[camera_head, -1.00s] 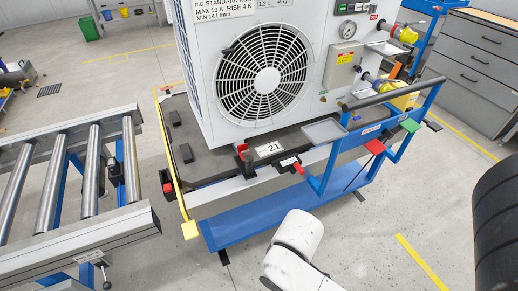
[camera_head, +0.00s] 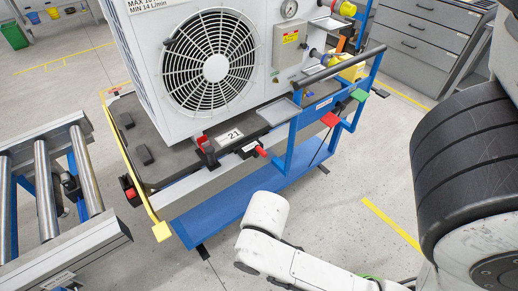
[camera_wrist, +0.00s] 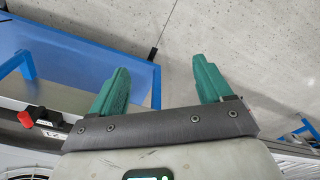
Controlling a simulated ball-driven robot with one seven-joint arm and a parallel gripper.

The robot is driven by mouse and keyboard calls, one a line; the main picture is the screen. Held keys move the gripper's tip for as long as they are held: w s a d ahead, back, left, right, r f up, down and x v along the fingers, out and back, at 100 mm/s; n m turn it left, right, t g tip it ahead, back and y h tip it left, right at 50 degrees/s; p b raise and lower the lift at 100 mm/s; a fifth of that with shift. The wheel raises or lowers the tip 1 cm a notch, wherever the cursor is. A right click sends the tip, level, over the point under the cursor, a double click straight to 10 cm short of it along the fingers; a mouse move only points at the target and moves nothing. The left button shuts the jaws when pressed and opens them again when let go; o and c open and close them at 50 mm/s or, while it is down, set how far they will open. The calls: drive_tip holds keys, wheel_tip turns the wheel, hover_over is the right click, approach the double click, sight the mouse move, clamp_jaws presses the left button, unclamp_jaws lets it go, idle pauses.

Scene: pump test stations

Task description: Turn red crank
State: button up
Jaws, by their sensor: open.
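A small red crank handle (camera_head: 261,151) sticks out from the front edge of the trolley, right of the "21" label. A red handle on a dark bracket, which looks like the same one, shows at the left edge of the wrist view (camera_wrist: 26,119). My gripper (camera_wrist: 160,84) has its two green fingers wide apart with nothing between them. It is over the blue lower shelf edge and the floor, apart from the red handle. In the head view my white arm is in front of the trolley, and my gripper's fingers are not visible.
The trolley's blue lower shelf (camera_head: 240,195) runs below the handle. A white fan unit (camera_head: 205,75) stands on the trolley. A red pad (camera_head: 330,119) and a green pad (camera_head: 358,94) are on its right side. A roller conveyor (camera_head: 50,195) stands at left. The floor in front is clear.

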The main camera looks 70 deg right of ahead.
drive_tip(key=shift+f, duration=0.1)
drive_tip(key=shift+c, duration=0.6)
drive_tip(key=w+f+t+b, duration=0.1)
drive_tip(key=w+d+f+t+y+b, duration=0.1)
drive_tip(key=f+b, duration=0.1)
drive_tip(key=w+d+f+b, duration=0.1)
drive_tip(key=w+f+b, duration=0.1)
drive_tip(key=shift+w+d+f+t, duration=0.1)
drive_tip(key=shift+d+t, duration=0.05)
drive_tip(key=shift+t, duration=0.25)
drive_tip(key=c, duration=0.5)
drive_tip(key=shift+o, duration=0.2)
drive_tip(key=m+t+h+b, duration=0.9)
drive_tip(key=t+h+b, duration=0.2)
drive_tip(key=b, duration=0.4)
approach(258, 148)
drive_tip(key=x, duration=0.5)
drive_tip(key=f+x, duration=0.1)
drive_tip(key=x, duration=0.2)
drive_tip(key=shift+w+d+p, duration=0.15)
drive_tip(key=shift+d+p, duration=0.2)
drive_tip(key=shift+p, duration=0.05)
